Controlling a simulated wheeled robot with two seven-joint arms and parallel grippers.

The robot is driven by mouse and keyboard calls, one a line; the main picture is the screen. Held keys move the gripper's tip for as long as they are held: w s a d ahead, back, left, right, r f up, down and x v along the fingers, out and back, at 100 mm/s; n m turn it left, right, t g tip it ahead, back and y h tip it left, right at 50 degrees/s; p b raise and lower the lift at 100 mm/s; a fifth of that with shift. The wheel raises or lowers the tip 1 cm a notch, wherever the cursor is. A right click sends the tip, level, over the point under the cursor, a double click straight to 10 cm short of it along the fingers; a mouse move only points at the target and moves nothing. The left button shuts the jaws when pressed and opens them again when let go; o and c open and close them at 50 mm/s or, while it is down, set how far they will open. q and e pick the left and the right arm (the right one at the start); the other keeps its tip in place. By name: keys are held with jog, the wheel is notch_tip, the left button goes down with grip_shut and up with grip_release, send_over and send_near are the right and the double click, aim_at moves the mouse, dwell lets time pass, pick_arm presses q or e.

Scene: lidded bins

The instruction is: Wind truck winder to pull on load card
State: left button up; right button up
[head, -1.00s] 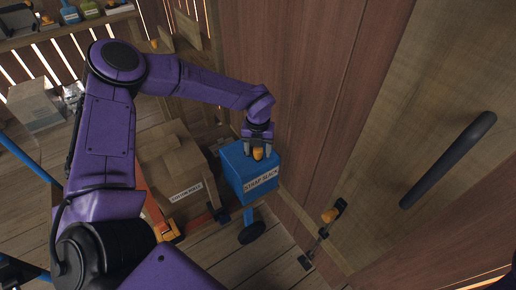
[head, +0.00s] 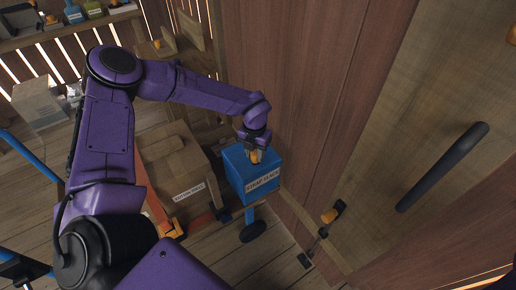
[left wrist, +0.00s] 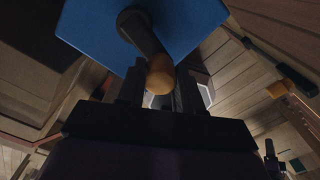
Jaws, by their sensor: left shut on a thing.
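A blue box (head: 235,172), the truck winder, stands on a blue post with a round dark foot (head: 253,232). My left gripper (head: 253,149) is shut on this knob; the wrist view shows the knob (left wrist: 160,75) between the two fingers. To its left, a brown load (head: 172,168) with a white card (head: 188,193) sits by an orange strap (head: 155,205). My right gripper is not in view.
A wooden wall rises close to the right of the blue box. A dark bar handle (head: 442,167) sticks out at the right. A lever with an orange knob (head: 329,216) is low by the wall. A shelf (head: 60,32) holds several items at the back left.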

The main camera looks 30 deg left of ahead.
aim_at(241, 161)
pick_arm(q)
jog(key=m+p, duration=0.1)
jog(key=m, duration=0.1)
jog(key=s+a+m+p, duration=0.1)
jog(key=shift+a+r+m, duration=0.15)
jog(key=shift+r+m, duration=0.05)
jog(key=shift+m, duration=0.2)
jog(key=m+p, duration=0.1)
jog(key=a+m+p, duration=0.1)
jog(key=m, duration=0.1)
jog(key=shift+s+a, duration=0.2)
jog(key=shift+s, duration=0.15)
jog(key=m, duration=0.1)
jog(key=a+m, duration=0.1)
jog(key=m, duration=0.1)
jog(key=shift+s+f+p, duration=0.1)
jog(key=shift+p, duration=0.3)
jog(key=shift+a+m+p, duration=0.2)
jog(key=shift+a+m, duration=0.15)
jog(key=shift+m, duration=0.4)
jog(key=shift+a+m+p, duration=0.2)
jog(key=shift+a+m, duration=0.1)
jog(key=shift+m, duration=0.45)
jog(key=shift+a, duration=0.1)
jog(key=o, duration=1)
jog(key=shift+f, duration=0.1)
jog(key=shift+o, duration=0.2)
